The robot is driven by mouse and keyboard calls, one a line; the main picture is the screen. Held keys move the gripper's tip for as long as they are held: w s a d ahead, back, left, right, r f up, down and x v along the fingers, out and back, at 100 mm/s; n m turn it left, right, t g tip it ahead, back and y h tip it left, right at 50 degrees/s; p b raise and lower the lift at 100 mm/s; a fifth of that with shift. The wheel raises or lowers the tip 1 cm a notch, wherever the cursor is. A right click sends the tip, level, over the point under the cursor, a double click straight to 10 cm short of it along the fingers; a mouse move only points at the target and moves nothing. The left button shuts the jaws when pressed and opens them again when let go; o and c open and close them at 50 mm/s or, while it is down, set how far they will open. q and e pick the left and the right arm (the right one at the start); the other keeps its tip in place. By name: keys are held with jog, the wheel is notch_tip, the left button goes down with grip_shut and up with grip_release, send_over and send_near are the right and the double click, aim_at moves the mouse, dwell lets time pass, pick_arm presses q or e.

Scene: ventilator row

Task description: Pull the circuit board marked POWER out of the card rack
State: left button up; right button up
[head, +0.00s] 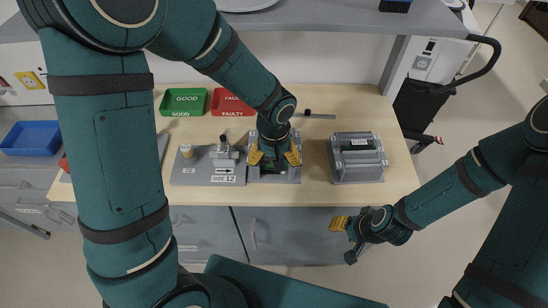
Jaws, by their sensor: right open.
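A grey card rack (285,178) stands on the wooden table, with part of a green circuit board showing in it. My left gripper (274,158) reaches down over this rack, its yellow fingers spread to either side. The gripper covers much of the rack, and I cannot tell whether it touches or grips a board. A second grey rack-like unit (360,172) with a small white label stands to the right. I cannot read a POWER mark. My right gripper (350,238) is open and empty, in front of the table's front edge.
A green GOOD tray (184,102) and a red FAULTY tray (229,103) sit at the back. A grey plate (186,174) with fittings lies left of the rack. A dark rod (318,116) lies behind. A shelf (330,22) overhangs the back. The table's right end is clear.

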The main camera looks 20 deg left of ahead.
pick_arm(q)
jog(key=shift+s+r, duration=0.1)
jog(key=shift+r, duration=0.15)
jog(key=shift+c, duration=0.7)
jog(key=shift+c, duration=0.7)
jog(key=shift+r+p, duration=0.25)
jog(key=shift+p, duration=0.1)
jog(key=shift+c, duration=0.2)
jog(key=shift+r, duration=0.1)
jog(key=shift+r+p, duration=2.95)
jog(key=shift+r, duration=1.2)
